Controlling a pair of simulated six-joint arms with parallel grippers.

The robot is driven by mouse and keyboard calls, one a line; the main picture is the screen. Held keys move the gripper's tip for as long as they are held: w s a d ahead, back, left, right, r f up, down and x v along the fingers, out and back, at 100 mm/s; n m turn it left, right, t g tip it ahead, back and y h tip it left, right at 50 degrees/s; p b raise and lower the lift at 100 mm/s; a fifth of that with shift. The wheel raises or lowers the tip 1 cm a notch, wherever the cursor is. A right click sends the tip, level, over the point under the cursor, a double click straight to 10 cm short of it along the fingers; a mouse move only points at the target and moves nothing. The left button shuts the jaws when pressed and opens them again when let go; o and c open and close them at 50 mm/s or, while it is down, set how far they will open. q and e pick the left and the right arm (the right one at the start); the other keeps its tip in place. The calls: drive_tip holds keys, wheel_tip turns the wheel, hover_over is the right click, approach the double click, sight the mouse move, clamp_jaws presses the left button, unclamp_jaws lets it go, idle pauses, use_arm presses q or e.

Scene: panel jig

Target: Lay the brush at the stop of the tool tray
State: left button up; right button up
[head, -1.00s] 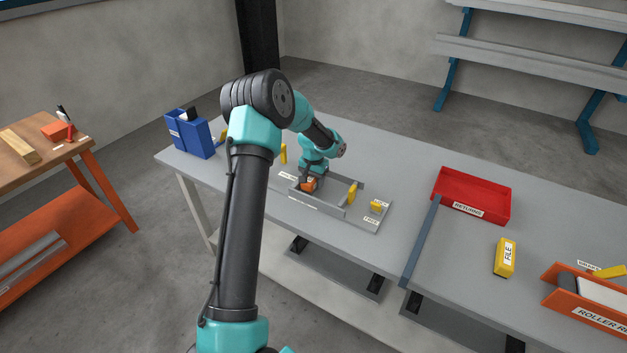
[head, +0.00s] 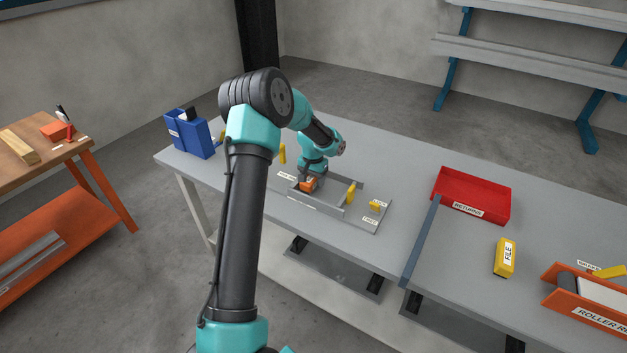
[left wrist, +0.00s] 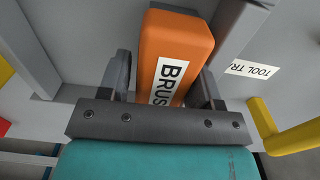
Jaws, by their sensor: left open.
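The brush is an orange block (head: 309,184) with a white label, lying in the grey tool tray (head: 322,208) on the bench. In the left wrist view the brush (left wrist: 178,45) sits between my two finger pads, its label reading "BRUS". My left gripper (head: 308,176) is open and low around the brush; in the left wrist view a gap shows beside the left finger, while the right finger is close to the brush. The gripper (left wrist: 165,85) hides the brush's near end. I cannot clearly make out the tray's stop. My right gripper is not in view.
A yellow upright piece (head: 351,193) stands at the tray's right end, and a yellow block (head: 375,205) sits beyond it. A blue bin (head: 190,137) is at the back left.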

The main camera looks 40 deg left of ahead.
use_arm(q)
wheel_tip(320, 180, up, 12)
drive_tip(key=shift+w+f, duration=0.15)
drive_tip(key=shift+f, duration=0.1)
drive_tip(key=shift+f, duration=0.1)
idle(0.5)
